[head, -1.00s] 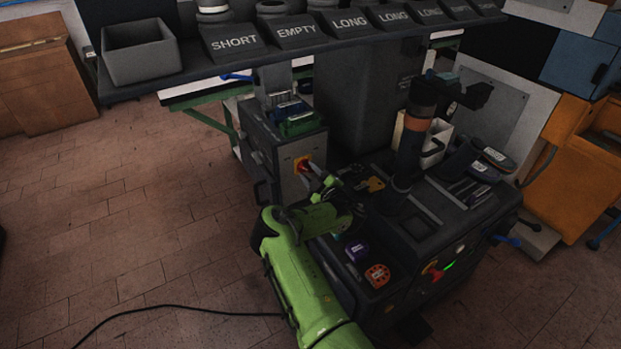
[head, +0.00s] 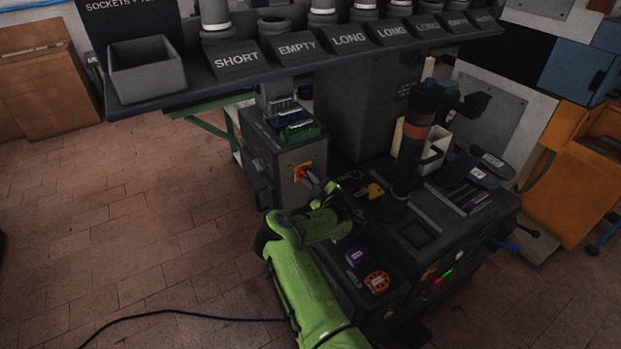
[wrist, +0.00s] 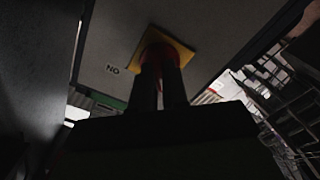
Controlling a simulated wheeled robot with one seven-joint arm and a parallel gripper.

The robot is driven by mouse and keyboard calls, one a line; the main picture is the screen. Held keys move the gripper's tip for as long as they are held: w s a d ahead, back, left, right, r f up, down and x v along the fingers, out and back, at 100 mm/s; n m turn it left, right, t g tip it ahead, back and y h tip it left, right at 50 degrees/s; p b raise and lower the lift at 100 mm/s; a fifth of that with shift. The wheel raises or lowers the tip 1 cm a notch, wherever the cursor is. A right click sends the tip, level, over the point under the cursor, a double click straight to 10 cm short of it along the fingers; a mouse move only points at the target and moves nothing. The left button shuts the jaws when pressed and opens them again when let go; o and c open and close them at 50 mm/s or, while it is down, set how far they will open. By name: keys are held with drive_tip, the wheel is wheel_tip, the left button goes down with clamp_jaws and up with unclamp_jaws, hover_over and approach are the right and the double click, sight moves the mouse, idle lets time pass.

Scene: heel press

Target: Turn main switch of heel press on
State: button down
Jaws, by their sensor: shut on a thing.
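The main switch is a red knob on a yellow plate (head: 303,171), on the face of a grey cabinet (head: 286,180) at the left of the heel press (head: 440,230). My gripper (head: 309,177) reaches it from the front. In the wrist view both dark fingers (wrist: 161,75) run up to the red knob (wrist: 157,38) in front of the yellow plate (wrist: 186,52), shut on it. The fingers hide much of the knob, so I cannot tell its exact angle. Part of a label reading "NO" (wrist: 112,69) shows left of the plate.
A shelf with labelled bins (head: 237,65) overhangs the back of the press. A green light (head: 448,271) glows in front. Open brick floor lies left.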

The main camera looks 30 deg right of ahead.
drive_tip(key=shift+s+d+f+m+p, duration=0.1)
drive_tip(key=shift+m+p, duration=3.25)
drive_tip(key=shift+m, duration=0.95)
drive_tip(key=shift+f+m+p, duration=0.1)
drive_tip(key=shift+m+p, duration=3.25)
drive_tip(key=shift+m, duration=0.95)
drive_tip(key=c, duration=1.1)
unclamp_jaws()
drive_tip(key=shift+r, duration=0.1)
drive_tip(key=shift+c, duration=0.2)
drive_tip(key=s+a+p, duration=0.1)
drive_tip(key=s+p, duration=0.4)
drive_tip(key=s, duration=1)
drive_tip(key=shift+s+p, duration=0.3)
